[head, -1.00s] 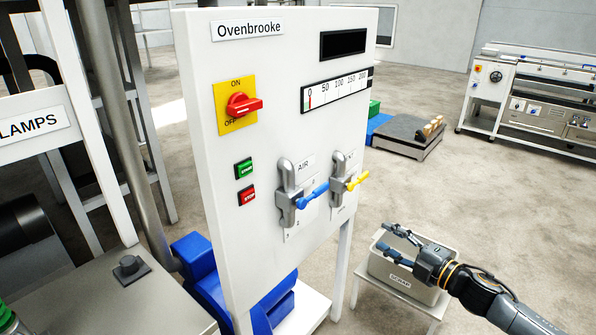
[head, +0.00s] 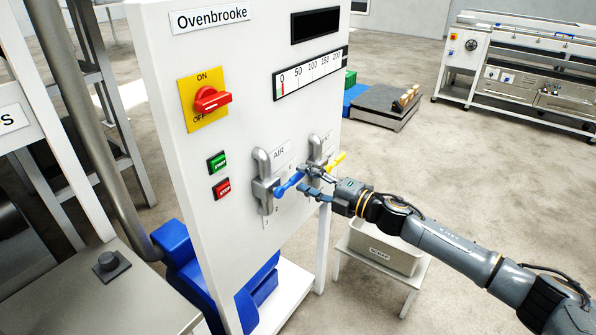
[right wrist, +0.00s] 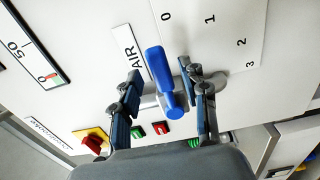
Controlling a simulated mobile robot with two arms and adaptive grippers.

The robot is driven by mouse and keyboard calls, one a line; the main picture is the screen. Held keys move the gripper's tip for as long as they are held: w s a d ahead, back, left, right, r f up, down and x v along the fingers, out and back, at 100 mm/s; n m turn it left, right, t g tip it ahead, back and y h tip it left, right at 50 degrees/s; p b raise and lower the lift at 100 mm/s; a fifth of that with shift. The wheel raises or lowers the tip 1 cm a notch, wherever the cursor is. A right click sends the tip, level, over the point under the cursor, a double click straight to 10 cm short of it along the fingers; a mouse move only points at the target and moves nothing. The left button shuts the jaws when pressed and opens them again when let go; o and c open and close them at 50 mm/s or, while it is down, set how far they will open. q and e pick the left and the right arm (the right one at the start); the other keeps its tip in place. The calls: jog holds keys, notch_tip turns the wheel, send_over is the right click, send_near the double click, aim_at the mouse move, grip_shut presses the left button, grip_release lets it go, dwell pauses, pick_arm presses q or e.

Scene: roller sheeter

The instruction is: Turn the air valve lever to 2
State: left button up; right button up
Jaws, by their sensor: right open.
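The air valve's blue lever (head: 290,184) sits on a grey valve body (head: 262,178) under the AIR label on the white panel. In the right wrist view, the blue lever (right wrist: 162,80) points up the picture, on the side of the 0 on its scale plate (right wrist: 215,55), away from the 2 and 3. My right gripper (head: 306,181) is at the lever. In the right wrist view, its open fingers (right wrist: 160,92) stand on either side of the lever, with visible gaps. In the head view, the gripper partly hides the second valve. My left gripper is out of view.
A yellow lever (head: 335,161) on a second valve is close to the right of my gripper. A red switch (head: 211,99) and green and red buttons are on the panel to the left. A grey bin (head: 388,251) stands on a low table below my right arm.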

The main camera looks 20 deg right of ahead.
aim_at(300, 178)
jog(key=shift+x, duration=1.55)
jog(key=shift+c, duration=0.2)
grip_shut()
